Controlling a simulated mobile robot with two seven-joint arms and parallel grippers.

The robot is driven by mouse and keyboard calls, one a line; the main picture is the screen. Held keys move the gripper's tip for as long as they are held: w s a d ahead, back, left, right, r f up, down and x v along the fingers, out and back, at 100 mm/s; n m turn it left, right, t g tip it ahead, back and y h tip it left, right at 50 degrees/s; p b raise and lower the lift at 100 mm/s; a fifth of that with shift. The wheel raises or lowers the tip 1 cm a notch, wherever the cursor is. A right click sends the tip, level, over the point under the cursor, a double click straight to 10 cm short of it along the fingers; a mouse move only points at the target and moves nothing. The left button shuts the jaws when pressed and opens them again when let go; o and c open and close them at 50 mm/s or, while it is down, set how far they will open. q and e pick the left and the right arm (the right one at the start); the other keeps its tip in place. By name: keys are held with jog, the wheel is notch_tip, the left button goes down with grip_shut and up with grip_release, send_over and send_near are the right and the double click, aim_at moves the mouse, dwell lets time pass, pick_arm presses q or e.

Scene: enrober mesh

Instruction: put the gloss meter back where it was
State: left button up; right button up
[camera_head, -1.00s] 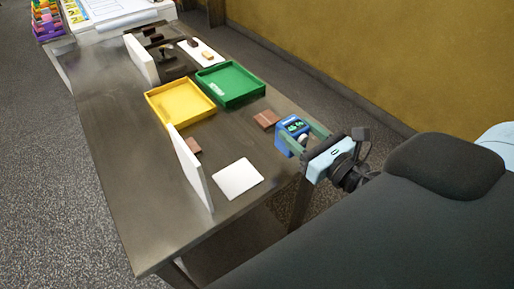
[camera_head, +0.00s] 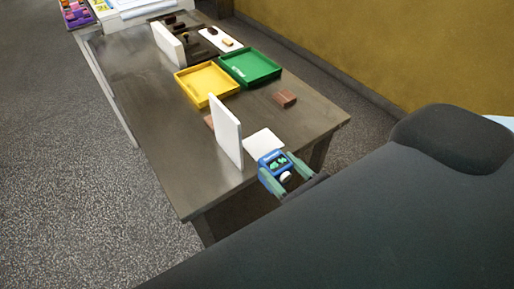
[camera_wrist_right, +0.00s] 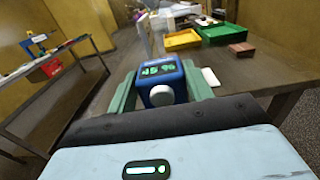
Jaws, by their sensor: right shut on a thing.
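The gloss meter (camera_head: 273,163) is a blue box with a dark display, green marks and a pale round knob. My right gripper (camera_head: 274,172) is shut on it, with green fingers on both sides. In the head view it shows at the near edge of the table, in front of the white flat pad (camera_head: 265,141) and partly over it in the picture. The gloss meter (camera_wrist_right: 160,83) also shows between the fingers in the right wrist view, apparently held clear of the table. My left gripper is not in view.
A white upright panel (camera_head: 227,131) stands left of the pad. A yellow tray (camera_head: 184,82), a green tray (camera_head: 277,69) and a brown block (camera_head: 285,98) lie farther back. In the wrist view, another table (camera_wrist_right: 60,76) stands at the left. The table's near left part is bare.

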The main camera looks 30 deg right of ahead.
aim_at(278, 156)
jog(key=shift+s+a, duration=0.1)
jog(key=shift+a, duration=0.1)
jog(key=shift+w+d, duration=0.15)
jog(key=shift+w, duration=0.1)
jog(key=w, duration=0.1)
jog(key=w+d+b, duration=0.1)
jog(key=w, duration=0.2)
jog(key=shift+d+f+b, duration=0.35)
jog(key=w+d+f, duration=0.1)
jog(key=w, duration=0.2)
jog(key=w+d+f, duration=0.1)
jog(key=w+d, duration=0.1)
jog(key=w, duration=0.2)
jog(key=w+d+f, duration=0.1)
jog(key=w+f, duration=0.1)
jog(key=w, duration=0.1)
jog(key=shift+w+d, duration=0.15)
jog(key=shift+d, duration=0.05)
jog(key=shift+f, duration=0.2)
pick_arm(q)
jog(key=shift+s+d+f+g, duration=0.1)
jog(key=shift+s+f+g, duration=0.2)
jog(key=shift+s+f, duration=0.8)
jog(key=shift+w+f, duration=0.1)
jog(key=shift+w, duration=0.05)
